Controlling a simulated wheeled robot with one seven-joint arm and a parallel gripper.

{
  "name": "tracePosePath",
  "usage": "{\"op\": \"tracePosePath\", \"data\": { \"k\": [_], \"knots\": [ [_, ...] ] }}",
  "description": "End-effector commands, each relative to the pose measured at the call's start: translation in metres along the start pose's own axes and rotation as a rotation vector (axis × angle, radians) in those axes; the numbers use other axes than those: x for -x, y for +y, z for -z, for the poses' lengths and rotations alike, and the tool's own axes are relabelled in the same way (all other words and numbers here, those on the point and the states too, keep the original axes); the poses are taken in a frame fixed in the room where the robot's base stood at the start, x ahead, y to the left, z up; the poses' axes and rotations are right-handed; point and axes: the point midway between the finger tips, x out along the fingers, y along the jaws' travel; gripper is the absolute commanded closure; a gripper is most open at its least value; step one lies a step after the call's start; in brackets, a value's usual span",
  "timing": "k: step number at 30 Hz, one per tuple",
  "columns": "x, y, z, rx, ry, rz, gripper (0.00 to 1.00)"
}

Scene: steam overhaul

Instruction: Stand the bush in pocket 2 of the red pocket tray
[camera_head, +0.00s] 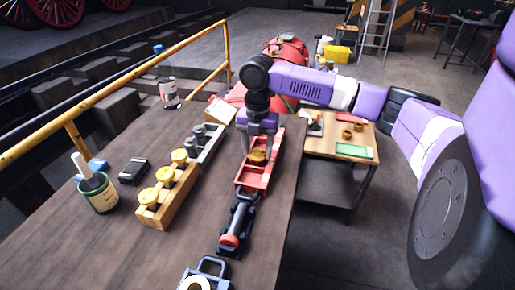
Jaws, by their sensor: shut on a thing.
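The red pocket tray (250,182) lies lengthwise near the right edge of the workbench. My gripper (258,151) points down over the tray's middle and is shut on a brass-coloured bush (257,157). The bush looks upright and is at or just above the tray; I cannot tell whether it touches the tray floor. My gripper and the bush hide part of the tray, and the pocket numbers cannot be read.
A wooden block (157,212) with yellow-capped pieces and a grey rack (209,150) stand left of the tray. A black fixture with a red roller (231,239) is in front. A small table (322,147) with brown rings stands right. Bare bench (110,245) lies front left.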

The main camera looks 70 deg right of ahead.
Motion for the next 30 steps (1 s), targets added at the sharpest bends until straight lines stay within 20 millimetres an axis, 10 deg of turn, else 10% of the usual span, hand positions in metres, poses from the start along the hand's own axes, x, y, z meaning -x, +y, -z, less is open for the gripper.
{"op": "tracePosePath", "data": {
  "k": [22, 23, 26, 30],
  "knots": [
    [-0.0074, 0.0001, -0.0001, 0.000, 0.000, -0.001, 1.00],
    [-0.0069, 0.0001, -0.0002, 0.000, -0.001, -0.001, 0.44],
    [-0.0068, 0.0001, -0.0001, 0.000, 0.000, 0.000, 0.24],
    [-0.0070, 0.0001, -0.0001, 0.000, 0.000, 0.000, 0.22]
  ]
}}
